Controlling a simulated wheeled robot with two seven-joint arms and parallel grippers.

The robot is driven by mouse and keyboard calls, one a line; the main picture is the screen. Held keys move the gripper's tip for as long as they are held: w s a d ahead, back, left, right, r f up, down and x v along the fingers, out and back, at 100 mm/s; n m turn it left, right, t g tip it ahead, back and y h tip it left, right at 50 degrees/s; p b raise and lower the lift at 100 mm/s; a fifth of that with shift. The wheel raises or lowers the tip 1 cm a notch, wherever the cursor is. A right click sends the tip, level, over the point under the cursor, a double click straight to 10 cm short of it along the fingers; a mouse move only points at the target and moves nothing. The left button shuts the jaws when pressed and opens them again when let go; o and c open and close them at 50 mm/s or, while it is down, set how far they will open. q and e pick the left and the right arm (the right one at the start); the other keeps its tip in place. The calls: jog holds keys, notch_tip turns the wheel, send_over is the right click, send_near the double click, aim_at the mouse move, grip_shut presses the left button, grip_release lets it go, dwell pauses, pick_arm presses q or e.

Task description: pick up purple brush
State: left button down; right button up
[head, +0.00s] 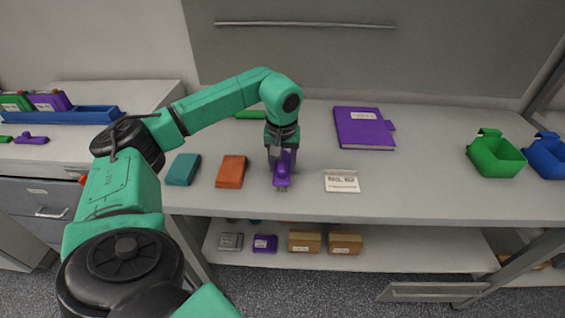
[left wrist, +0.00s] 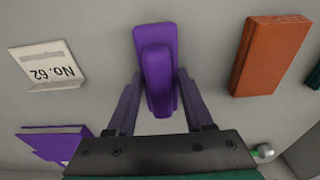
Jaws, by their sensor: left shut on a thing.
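The purple brush (head: 282,181) is at the front part of the grey bench, between an orange block and a white label card. My left gripper (head: 281,158) comes down on it from above and is shut on it. In the left wrist view the purple brush (left wrist: 157,60) sits between the two fingers of my left gripper (left wrist: 158,84). Whether the brush still touches the bench is hard to tell. My right gripper is not in view.
An orange block (head: 231,171) and a teal block (head: 183,169) lie left of the brush. A card (head: 342,181) marked "No. 62" stands to its right, with a purple binder (head: 364,128) behind. Green (head: 497,160) and blue (head: 547,158) bins stand at far right.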

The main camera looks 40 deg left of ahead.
pick_arm(q)
notch_tip(320, 180, up, 11)
jog(key=shift+r, duration=0.1)
notch_tip(320, 180, up, 8)
jog(key=p, duration=0.5)
send_over(283, 159)
jog(key=shift+s+r, duration=0.15)
jog(key=shift+r, duration=0.35)
